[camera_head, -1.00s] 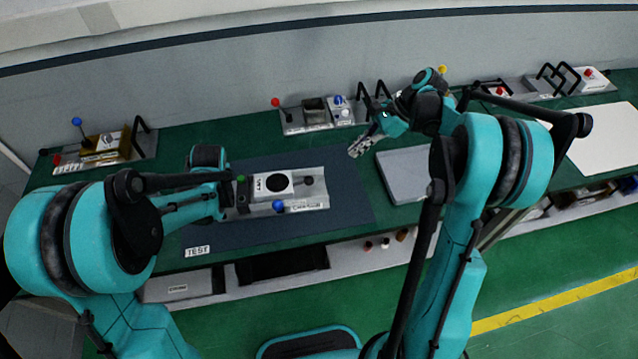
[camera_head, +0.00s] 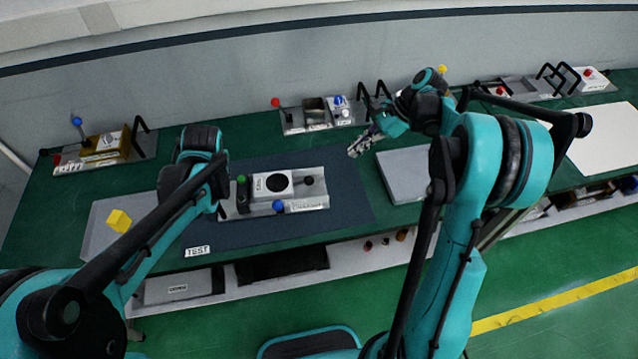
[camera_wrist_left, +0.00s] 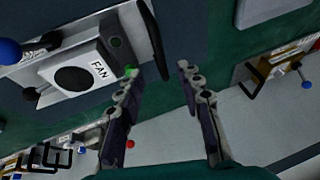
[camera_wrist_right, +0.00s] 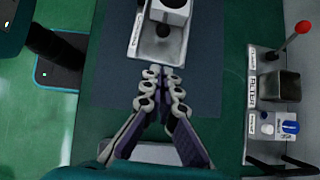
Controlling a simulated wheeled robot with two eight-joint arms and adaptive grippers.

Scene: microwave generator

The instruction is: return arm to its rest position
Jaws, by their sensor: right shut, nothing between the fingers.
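My left gripper (camera_wrist_left: 157,72) is open and empty in the left wrist view, its fingers apart above the table. In the head view it is mostly hidden behind its own wrist, left of the fan unit. The fan unit (camera_head: 258,186), a white box with a black disc on a grey plate, sits on the dark mat (camera_head: 345,222). It also shows in the left wrist view (camera_wrist_left: 100,69), beside the left fingers.
A grey tray with a yellow cube (camera_head: 119,221) lies at the left. A brass unit (camera_head: 108,147) stands back left. The filter unit (camera_head: 315,113) with a red-ball lever stands at the back. A grey plate (camera_head: 400,175) lies right of the mat, and a white sheet (camera_head: 606,140) far right.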

